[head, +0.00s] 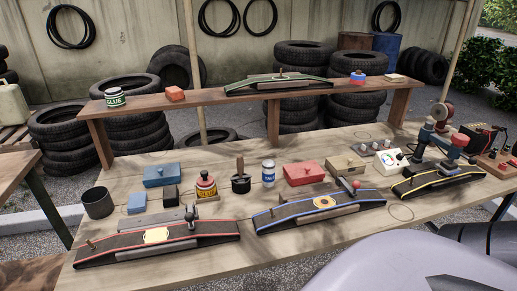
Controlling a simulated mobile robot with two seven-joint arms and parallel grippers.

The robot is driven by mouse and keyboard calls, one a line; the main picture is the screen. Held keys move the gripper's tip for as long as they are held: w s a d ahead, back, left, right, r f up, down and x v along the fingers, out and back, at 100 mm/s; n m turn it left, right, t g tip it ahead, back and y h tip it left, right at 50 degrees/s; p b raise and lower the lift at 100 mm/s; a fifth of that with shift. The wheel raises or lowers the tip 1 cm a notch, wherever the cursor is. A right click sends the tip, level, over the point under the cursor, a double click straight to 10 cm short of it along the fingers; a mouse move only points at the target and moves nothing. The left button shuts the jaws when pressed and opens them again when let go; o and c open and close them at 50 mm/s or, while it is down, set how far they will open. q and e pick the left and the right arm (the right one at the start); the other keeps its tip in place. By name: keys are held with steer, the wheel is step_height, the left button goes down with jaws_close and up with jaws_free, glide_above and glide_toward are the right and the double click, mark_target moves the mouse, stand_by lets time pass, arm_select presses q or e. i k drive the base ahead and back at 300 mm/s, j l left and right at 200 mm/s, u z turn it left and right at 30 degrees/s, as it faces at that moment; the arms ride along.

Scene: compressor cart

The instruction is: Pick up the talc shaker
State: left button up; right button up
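The talc shaker (268,176) is a small white and blue can with a TALC label. It stands upright on the wooden workbench (130,262), near the middle of the head view. A dark pot with a brush (241,183) is close on its left and a red box (303,174) is close on its right. Nothing covers its front and no gripper touches it. I see no gripper fingers of either arm in this view.
Tyre boots with red (110,254) and blue (280,220) edging lie in front of the shaker. A raised shelf (210,98) runs behind it, holding a glue can (114,98). A blue box (162,175) and a dark cup (97,203) stand to the left.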

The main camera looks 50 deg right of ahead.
mark_target(268, 170)
steer(key=z, duration=1.55)
